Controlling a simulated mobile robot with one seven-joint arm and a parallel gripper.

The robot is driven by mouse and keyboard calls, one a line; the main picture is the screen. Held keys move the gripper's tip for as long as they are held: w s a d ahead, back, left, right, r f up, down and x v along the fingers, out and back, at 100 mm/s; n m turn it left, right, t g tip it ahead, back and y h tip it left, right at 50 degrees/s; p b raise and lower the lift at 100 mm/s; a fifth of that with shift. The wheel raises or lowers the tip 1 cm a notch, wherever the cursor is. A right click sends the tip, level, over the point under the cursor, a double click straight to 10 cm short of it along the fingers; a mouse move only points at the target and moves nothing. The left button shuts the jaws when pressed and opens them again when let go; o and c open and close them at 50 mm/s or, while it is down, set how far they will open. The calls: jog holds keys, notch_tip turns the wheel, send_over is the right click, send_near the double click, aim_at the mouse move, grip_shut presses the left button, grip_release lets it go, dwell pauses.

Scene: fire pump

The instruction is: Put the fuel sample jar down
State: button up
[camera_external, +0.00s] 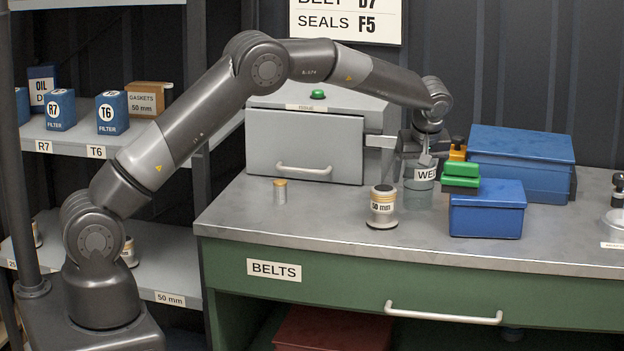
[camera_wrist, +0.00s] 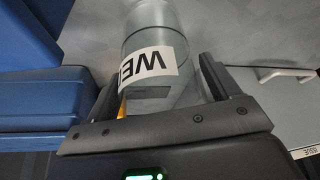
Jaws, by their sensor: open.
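The fuel sample jar (camera_external: 420,174) is a clear, greyish glass jar with a white label reading "WE", the rest of the word cut off from sight. It looks upright on the grey bench top (camera_external: 340,225), behind the "50 mm" container. My gripper (camera_external: 424,152) is at the jar's top, pointing down. In the wrist view the jar (camera_wrist: 160,88) lies between the two dark fingers of my gripper (camera_wrist: 162,92), which are open around it. A gap shows by the left finger; whether the right finger touches the glass I cannot tell.
A "50 mm" container (camera_external: 382,207) stands in front. A grey cabinet (camera_external: 310,140) is at left. The front-left bench is mostly clear.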

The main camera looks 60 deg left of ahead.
jog(key=v, duration=1.1)
jog(key=s+a+r+m+h, duration=0.2)
jog(key=s+r+m, duration=0.1)
jog(key=s+r, duration=0.65)
jog(key=s+a+r+m+t+h, duration=0.2)
jog(key=s+m, duration=0.5)
jog(key=s, duration=2.1)
jog(key=s+d+f+m+t, duration=0.1)
jog(key=s+f+m, duration=0.2)
jog(key=s, duration=0.8)
notch_tip(320, 180, down, 3)
jog(key=shift+d+r+t, duration=0.1)
jog(key=shift+d+t, duration=0.3)
